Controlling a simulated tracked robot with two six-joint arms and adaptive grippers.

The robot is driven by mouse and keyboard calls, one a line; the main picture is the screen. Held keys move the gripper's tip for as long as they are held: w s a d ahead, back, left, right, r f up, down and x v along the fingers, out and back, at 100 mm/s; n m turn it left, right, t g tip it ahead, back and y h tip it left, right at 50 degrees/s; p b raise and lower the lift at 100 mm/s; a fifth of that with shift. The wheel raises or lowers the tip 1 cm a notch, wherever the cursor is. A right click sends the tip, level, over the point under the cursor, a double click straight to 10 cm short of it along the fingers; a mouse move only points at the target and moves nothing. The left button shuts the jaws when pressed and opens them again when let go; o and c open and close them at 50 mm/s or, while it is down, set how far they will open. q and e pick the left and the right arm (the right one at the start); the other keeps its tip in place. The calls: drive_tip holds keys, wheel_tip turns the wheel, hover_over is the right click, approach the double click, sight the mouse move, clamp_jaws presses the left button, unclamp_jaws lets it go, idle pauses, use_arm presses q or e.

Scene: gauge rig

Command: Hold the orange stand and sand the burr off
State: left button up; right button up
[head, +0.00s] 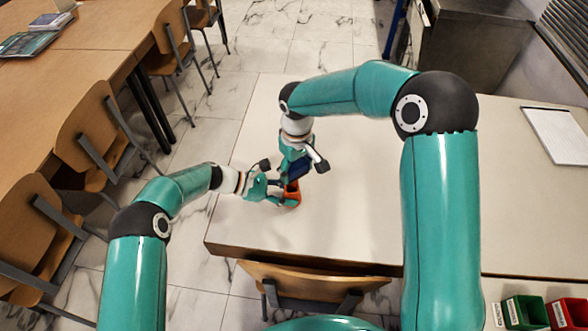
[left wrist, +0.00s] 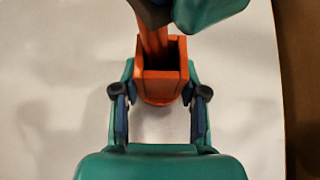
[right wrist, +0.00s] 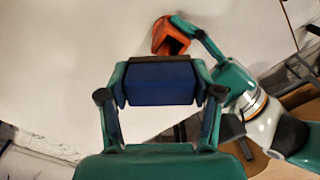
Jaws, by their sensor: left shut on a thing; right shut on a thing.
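The orange stand (head: 293,197) stands on the white table near its left end. It has a hollow, box-like part, seen in the left wrist view (left wrist: 160,85). My left gripper (head: 277,192) is shut on this stand, with a finger on either side. My right gripper (head: 297,166) is shut on a dark blue sanding block (right wrist: 160,82), held across both fingers. In the head view the block (head: 299,170) is just above the stand and partly hides it. In the right wrist view the stand (right wrist: 166,40) shows beyond the block. I cannot make out the burr or any contact.
The white table (head: 350,210) is clear to the right of the stand. A white pad (head: 557,135) lies at its far right. Green (head: 525,312) and red (head: 568,314) bins sit at the lower right. A wooden chair (head: 315,280) is at the near edge; more chairs stand left.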

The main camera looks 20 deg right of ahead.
drive_tip(key=shift+s+f, duration=0.15)
drive_tip(key=shift+f, duration=0.1)
drive_tip(key=shift+s+a, duration=0.2)
drive_tip(key=shift+a, duration=0.6)
drive_tip(key=shift+s+a, duration=0.2)
drive_tip(key=shift+a, duration=0.55)
drive_tip(key=shift+d, duration=0.2)
drive_tip(key=shift+w+d, duration=0.25)
drive_tip(key=shift+d, duration=0.4)
drive_tip(key=shift+w+d+r, duration=0.2)
drive_tip(key=shift+d+r, duration=0.3)
drive_tip(key=shift+r, duration=0.4)
drive_tip(key=shift+w+d+r, duration=0.15)
drive_tip(key=shift+d+r, duration=0.3)
drive_tip(key=shift+r, duration=0.4)
drive_tip(key=shift+w+d+r, duration=0.2)
drive_tip(key=shift+d+r, duration=0.3)
drive_tip(key=shift+r, duration=0.4)
